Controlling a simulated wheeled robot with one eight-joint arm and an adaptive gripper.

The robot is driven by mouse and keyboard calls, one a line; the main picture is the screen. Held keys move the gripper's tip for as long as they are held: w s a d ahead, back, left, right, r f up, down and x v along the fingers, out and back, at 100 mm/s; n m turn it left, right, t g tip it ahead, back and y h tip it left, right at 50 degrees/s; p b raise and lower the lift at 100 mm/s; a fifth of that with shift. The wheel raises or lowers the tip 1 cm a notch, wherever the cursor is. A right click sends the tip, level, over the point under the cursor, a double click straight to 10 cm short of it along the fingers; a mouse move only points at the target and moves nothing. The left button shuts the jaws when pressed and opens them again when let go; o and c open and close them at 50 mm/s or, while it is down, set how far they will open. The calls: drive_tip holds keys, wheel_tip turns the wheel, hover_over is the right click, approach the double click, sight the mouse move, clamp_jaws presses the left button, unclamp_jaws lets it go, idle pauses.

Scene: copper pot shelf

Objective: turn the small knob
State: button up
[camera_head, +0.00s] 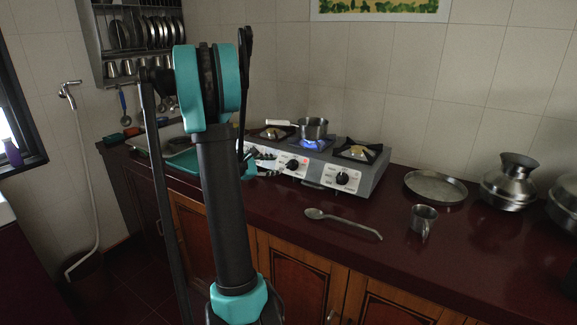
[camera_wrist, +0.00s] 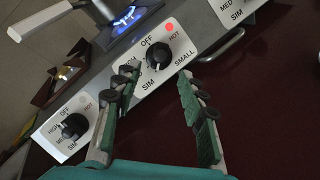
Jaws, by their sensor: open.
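The small knob (camera_wrist: 158,55) is black and round, on a white panel marked OFF, HOT, SIM and SMALL, with a red dot lit beside it. It is the middle knob of the stove (camera_head: 367,174), and it shows in the head view too (camera_head: 292,165). In the wrist view my gripper (camera_wrist: 155,80) is open, with one finger on each side of and just below the knob. Nothing is between the fingers; I cannot tell whether the left fingertip touches the knob. In the head view my arm partly hides the stove's left end.
A saucepan (camera_head: 313,128) with a pale handle sits over a blue flame (camera_head: 313,143). Another knob (camera_wrist: 75,126) lies left, and one (camera_head: 343,179) right. A ladle (camera_head: 343,221), steel cup (camera_head: 423,219), round tray (camera_head: 435,187) and metal pot (camera_head: 509,183) stand on the counter.

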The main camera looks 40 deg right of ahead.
sight(288, 164)
drive_tip(key=x, duration=0.8)
drive_tip(key=shift+d+f, duration=0.1)
drive_tip(key=shift+d, duration=0.25)
drive_tip(key=shift+c, duration=0.3)
clamp_jaws()
